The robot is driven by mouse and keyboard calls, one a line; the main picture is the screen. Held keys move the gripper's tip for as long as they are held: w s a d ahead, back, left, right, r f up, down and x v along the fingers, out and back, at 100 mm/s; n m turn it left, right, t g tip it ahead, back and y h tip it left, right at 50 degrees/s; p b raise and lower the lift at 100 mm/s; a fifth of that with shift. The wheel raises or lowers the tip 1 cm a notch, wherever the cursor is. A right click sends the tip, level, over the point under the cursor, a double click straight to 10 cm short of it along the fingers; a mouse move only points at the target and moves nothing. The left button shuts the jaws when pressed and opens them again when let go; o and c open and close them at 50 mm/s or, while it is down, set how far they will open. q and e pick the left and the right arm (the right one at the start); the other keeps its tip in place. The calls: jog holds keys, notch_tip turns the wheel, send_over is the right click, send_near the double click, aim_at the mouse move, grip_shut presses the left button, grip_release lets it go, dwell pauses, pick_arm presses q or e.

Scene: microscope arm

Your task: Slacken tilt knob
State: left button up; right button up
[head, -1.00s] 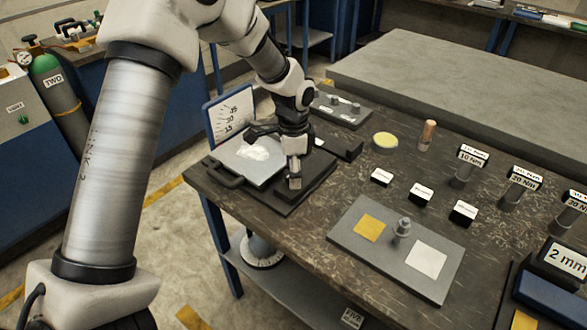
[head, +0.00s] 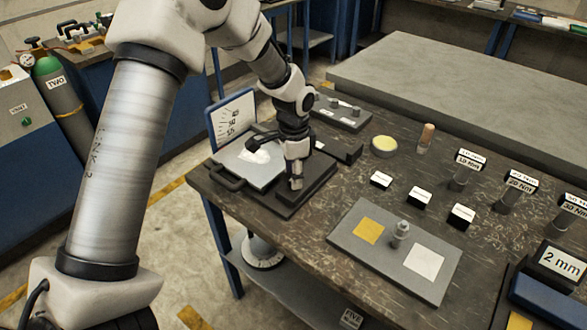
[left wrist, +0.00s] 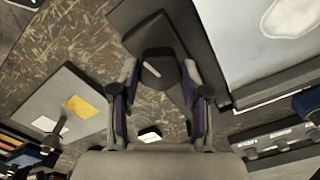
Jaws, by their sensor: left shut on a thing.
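The microscope arm's base (head: 318,190) is a dark block at the table's left corner. A grey plate with a white patch (head: 235,172) lies beside it, with an upright blue-edged scale board (head: 232,118) behind. My left gripper (head: 296,183) points down over the dark base. In the left wrist view, its fingers (left wrist: 160,72) are shut on a dark knob with a white mark (left wrist: 157,60), which I take as the tilt knob. The head view hides the knob behind the fingers. The plate also shows in the left wrist view (left wrist: 235,50). My right gripper is out of view.
A grey tray (head: 385,272) with yellow and white squares and a metal post stands at front. Small black-and-white blocks (head: 419,197), a yellow disc (head: 384,146) and torque-labelled posts (head: 466,168) are to the right. A grey slab (head: 480,80) lies behind.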

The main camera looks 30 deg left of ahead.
pick_arm(q)
jog(key=n+p, duration=0.2)
jog(key=n, duration=0.1)
jog(key=shift+s+r+p, duration=0.1)
jog(key=shift+r+p, duration=0.05)
jog(key=shift+p, duration=0.2)
jog(key=n+p, duration=0.2)
jog(key=n, duration=0.2)
jog(key=n+p, duration=0.2)
jog(key=n, duration=0.1)
jog(key=shift+n, duration=0.3)
jog(key=shift+f+n+p, duration=0.2)
jog(key=shift+n+p, duration=0.6)
jog(key=shift+n, duration=0.8)
jog(key=o, duration=1.1)
jog(key=shift+o, duration=0.2)
